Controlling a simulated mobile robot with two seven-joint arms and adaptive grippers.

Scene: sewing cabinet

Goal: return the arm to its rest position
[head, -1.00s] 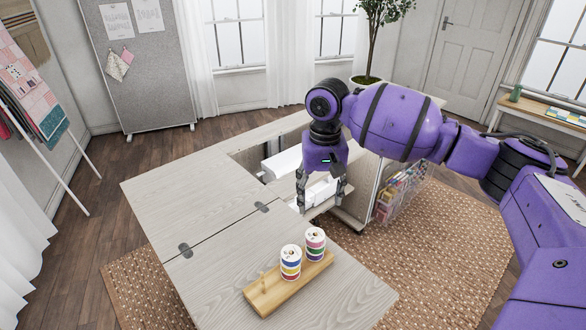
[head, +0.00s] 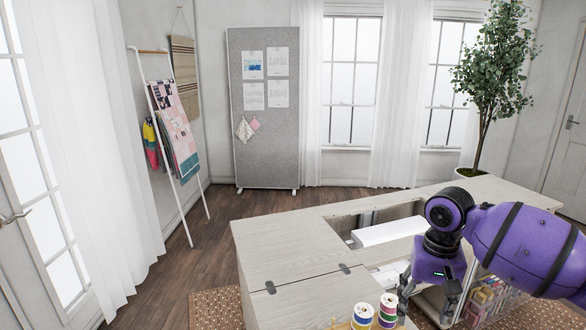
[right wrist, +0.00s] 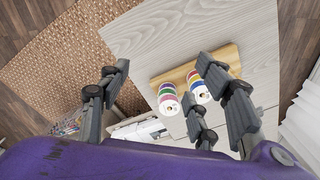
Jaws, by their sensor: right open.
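My right arm is purple and comes in from the right in the head view. Its gripper (head: 428,300) hangs beside the cabinet's open well, behind and to the right of the thread spools. In the right wrist view the gripper (right wrist: 165,80) has its dark fingers spread, with nothing held between them. Two multicoloured thread spools, one (head: 363,316) left of the other (head: 388,308), stand at the bottom edge of the head view. Their wooden holder (right wrist: 178,75) shows in the wrist view. My left gripper is not in view.
The pale wood sewing cabinet (head: 290,245) has an open well with a white roll-like object (head: 390,232) in it. A grey pinboard (head: 263,150), a ladder rack (head: 165,130) with fabrics and a potted tree (head: 490,80) stand behind.

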